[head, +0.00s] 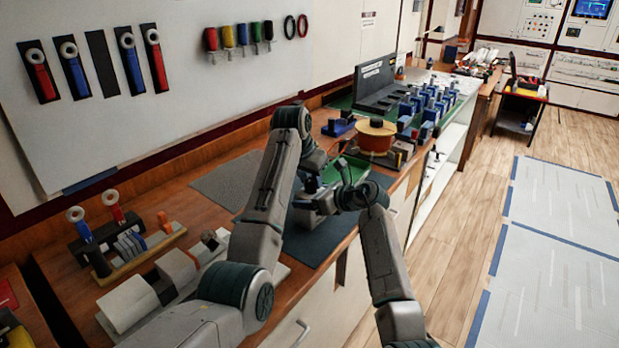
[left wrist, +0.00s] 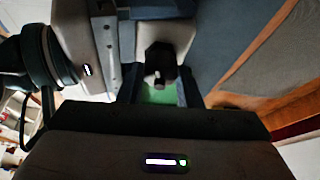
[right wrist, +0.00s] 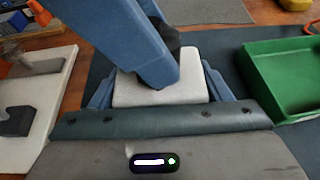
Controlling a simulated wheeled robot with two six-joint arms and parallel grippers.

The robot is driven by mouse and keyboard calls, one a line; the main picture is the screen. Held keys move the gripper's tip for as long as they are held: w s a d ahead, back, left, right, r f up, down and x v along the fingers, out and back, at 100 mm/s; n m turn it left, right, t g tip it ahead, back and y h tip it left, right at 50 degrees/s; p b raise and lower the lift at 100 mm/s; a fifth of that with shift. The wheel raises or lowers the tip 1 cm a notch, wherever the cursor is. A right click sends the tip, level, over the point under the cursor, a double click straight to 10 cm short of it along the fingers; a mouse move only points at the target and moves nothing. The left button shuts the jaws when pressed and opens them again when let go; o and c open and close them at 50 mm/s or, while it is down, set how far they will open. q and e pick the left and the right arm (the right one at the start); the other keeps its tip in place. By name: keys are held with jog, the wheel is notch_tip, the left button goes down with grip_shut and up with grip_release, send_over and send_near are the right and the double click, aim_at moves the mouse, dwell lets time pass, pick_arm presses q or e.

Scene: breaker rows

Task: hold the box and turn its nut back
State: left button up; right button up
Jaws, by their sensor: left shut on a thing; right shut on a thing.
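The box is a pale grey block (right wrist: 160,88) between the blue-grey fingers of my right gripper (right wrist: 160,92), which is shut on its sides. A dark nut (right wrist: 170,42) shows above the box, partly hidden by a blue-grey finger of my left gripper. In the left wrist view the dark nut (left wrist: 160,62) sits between the fingers of my left gripper (left wrist: 158,92), which is shut on it. The pale box (left wrist: 178,38) shows beside the nut there. In the head view both grippers meet over the dark mat (head: 312,240), and my arms hide most of the box.
A green tray (right wrist: 285,80) lies right of the box on the mat; it also shows in the head view (head: 368,172). A pale slab with a grey block (right wrist: 50,115) is at the left. An orange-topped spool (head: 376,130) and several blue blocks (head: 428,110) stand farther along the bench.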

pick_arm(q)
jog(key=shift+n+y, duration=0.5)
jog(key=shift+n, duration=0.9)
jog(key=o, duration=0.7)
jog(key=v, duration=1.2)
jog(key=shift+s, duration=0.15)
